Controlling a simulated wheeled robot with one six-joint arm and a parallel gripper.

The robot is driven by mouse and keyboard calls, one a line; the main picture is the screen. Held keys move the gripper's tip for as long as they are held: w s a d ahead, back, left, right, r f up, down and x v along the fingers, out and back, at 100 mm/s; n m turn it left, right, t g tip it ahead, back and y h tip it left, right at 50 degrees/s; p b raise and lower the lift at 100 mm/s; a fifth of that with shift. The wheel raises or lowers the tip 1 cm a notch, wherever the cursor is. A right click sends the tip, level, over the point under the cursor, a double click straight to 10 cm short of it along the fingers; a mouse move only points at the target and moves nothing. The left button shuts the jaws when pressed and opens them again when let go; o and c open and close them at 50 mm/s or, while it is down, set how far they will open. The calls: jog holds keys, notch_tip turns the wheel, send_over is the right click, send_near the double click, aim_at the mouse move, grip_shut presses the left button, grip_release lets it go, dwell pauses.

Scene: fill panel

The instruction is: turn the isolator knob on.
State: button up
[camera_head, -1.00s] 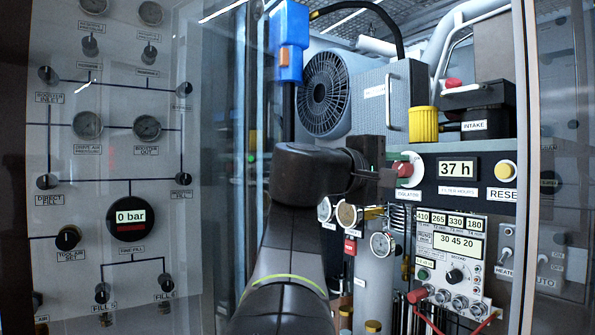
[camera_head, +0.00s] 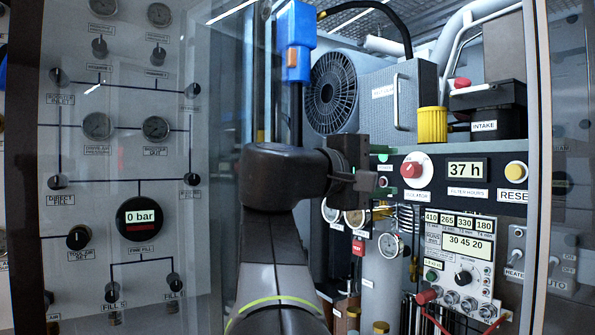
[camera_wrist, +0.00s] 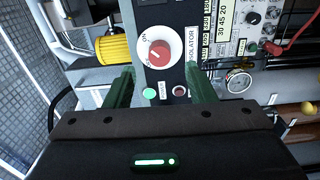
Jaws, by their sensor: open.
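The isolator knob (camera_head: 412,169) is a red knob on a round white plate, on the dark panel with the label ISOLATOR below it. In the wrist view the isolator knob (camera_wrist: 159,52) shows beyond the fingertips, with the word ON at its plate's edge. Its exact pointing angle is hard to tell. My gripper (camera_head: 381,182) is just left of the knob in the head view. In the wrist view my gripper (camera_wrist: 160,72) has its two green fingers apart, with nothing held between them. The fingers look clear of the knob.
A 37 h display (camera_head: 467,169) and a yellow reset button (camera_head: 516,171) sit right of the knob. A green button (camera_wrist: 148,94) lies between the fingers in the wrist view. A yellow cap (camera_head: 432,125) is above. A gauge panel (camera_head: 110,245) stands left.

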aim_at(407, 170)
jog(key=v, duration=0.8)
jog(key=shift+s, duration=0.1)
dwell(0.5)
jog(key=shift+x, duration=6.65)
jog(key=shift+a, duration=0.2)
